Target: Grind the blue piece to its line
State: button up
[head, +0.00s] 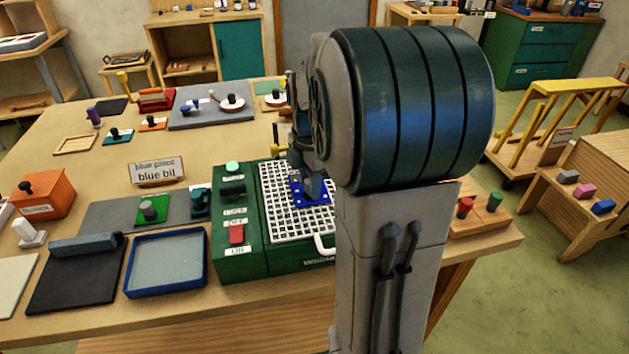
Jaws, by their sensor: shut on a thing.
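The blue piece (300,192) lies flat at the white grid top (283,220) of the green grinder (237,264). My gripper (309,178) is right over it, pointing down and shut on it; the fingertips are partly hidden by my own arm. I cannot see the piece's line or the grinding bit. My arm also hides the right part of the grinder. A red switch (237,234) sits on the grinder's front left between labels that look like OFF and ON. A sign (157,171) behind reads "blue piece" and "blue bit".
Left of the grinder are a blue-rimmed tray (166,289), a black mat (72,285) and a green piece (154,208) with a knob. An orange box (45,193) stands at far left. Small knobbed pieces and a grey board (212,118) lie behind. Some bare table is left of the sign.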

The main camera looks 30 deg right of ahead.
jog(key=shift+d, duration=0.2)
jog(key=shift+s+d, duration=0.2)
jog(key=shift+d, duration=0.4)
jog(key=shift+s+d, duration=0.2)
jog(key=shift+d, duration=0.35)
jog(key=shift+d, duration=0.1)
jog(key=shift+s+d, duration=0.15)
jog(key=shift+d, duration=0.5)
jog(key=shift+s+d, duration=0.15)
jog(key=shift+d, duration=0.5)
jog(key=shift+a, duration=0.1)
jog(key=shift+w+a, duration=0.15)
jog(key=shift+a, duration=0.5)
jog(key=shift+w+a, duration=0.15)
jog(key=shift+a, duration=0.5)
jog(key=shift+a, duration=0.15)
